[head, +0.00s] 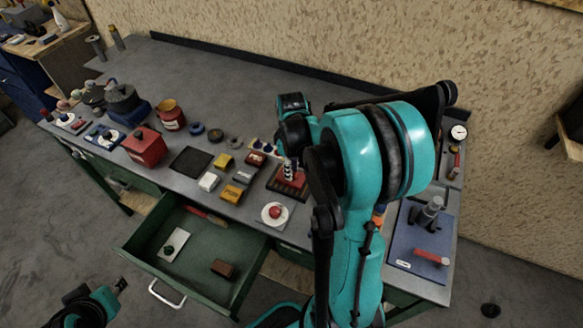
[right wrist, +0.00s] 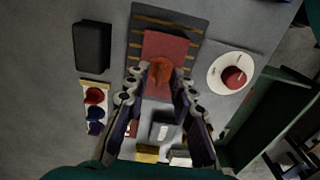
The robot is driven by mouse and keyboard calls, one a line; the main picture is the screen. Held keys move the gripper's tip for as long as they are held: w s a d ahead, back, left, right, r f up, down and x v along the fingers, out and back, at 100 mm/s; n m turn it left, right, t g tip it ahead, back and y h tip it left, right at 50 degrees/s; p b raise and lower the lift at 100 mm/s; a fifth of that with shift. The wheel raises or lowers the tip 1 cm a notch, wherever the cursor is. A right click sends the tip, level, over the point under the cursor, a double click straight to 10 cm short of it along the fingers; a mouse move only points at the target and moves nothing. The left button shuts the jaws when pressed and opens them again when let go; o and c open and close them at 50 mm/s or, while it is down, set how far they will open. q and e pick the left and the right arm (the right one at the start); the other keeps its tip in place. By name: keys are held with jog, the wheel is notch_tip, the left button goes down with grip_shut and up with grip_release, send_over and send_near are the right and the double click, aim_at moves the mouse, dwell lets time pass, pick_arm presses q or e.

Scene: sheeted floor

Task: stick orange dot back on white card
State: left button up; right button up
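A pale card (right wrist: 84,88) with red and blue round pieces lies left of the red block in the right wrist view; it shows small in the head view (head: 252,144). An orange-brown piece (right wrist: 160,70) lies on a red block (right wrist: 163,43), seen between my right fingertips; I cannot tell whether it is the orange dot. The block rests on a dark slatted board (right wrist: 196,18). My right gripper (right wrist: 159,78) is open above the block; contact cannot be judged. My left gripper (head: 119,286) is low at left, away from the bench, its opening unclear.
The open green drawer (head: 140,240) holds a white plate with a dark knob (head: 174,245) and a brown block (head: 222,268). A blue mat (head: 405,240) with tools lies right. The back of the bench is clear.

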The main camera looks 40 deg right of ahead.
grip_shut()
jog(key=shift+r, duration=0.1)
notch_tip(320, 180, up, 8)
jog(key=p, duration=0.6)
jog(key=shift+r, duration=0.2)
dwell(0.6)
